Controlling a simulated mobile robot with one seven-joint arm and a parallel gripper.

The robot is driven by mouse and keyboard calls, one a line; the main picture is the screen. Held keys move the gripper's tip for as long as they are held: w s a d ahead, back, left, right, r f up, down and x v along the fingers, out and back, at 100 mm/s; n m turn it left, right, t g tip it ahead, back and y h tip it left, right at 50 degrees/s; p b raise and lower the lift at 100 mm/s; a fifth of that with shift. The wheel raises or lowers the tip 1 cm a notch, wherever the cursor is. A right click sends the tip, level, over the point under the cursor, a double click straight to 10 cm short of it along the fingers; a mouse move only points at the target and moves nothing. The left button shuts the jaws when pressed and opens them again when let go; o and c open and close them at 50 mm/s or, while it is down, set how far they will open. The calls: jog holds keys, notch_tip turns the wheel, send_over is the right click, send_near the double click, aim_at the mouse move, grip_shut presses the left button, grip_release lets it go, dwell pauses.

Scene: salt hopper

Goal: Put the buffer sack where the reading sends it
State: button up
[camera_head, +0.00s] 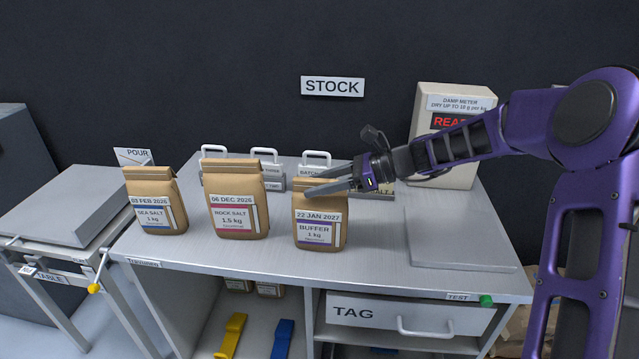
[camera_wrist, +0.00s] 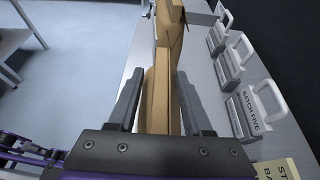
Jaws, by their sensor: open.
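The buffer sack (camera_head: 320,222) is a brown paper sack labelled "22 JAN 2027, BUFFER, 1 kg" with a purple band. It stands upright on the steel bench. My gripper (camera_head: 330,186) is open at the sack's top. In the wrist view the open fingers (camera_wrist: 158,108) lie on either side of a brown sack (camera_wrist: 160,85); I cannot tell whether they touch it. The damp meter (camera_head: 452,105) stands at the back right, marked "DRY UP TO 18 g per kg". Its red display shows "REA", and my arm hides the rest.
A rock salt sack (camera_head: 236,195) and a sea salt sack (camera_head: 155,200) stand to the left. Handled batch blocks (camera_head: 271,182) stand behind. A flat plate (camera_head: 460,240) at right is bare. Below are a TAG drawer (camera_head: 375,315), a yellow scoop (camera_head: 231,335) and a blue one (camera_head: 282,338).

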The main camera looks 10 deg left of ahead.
jog(key=shift+d+r, duration=0.1)
jog(key=shift+r, duration=0.1)
jog(key=p+v, duration=0.1)
jog(key=v, duration=1)
jog(key=shift+d+r+p, duration=0.15)
jog(key=shift+d+p, duration=0.2)
jog(key=shift+p, duration=0.05)
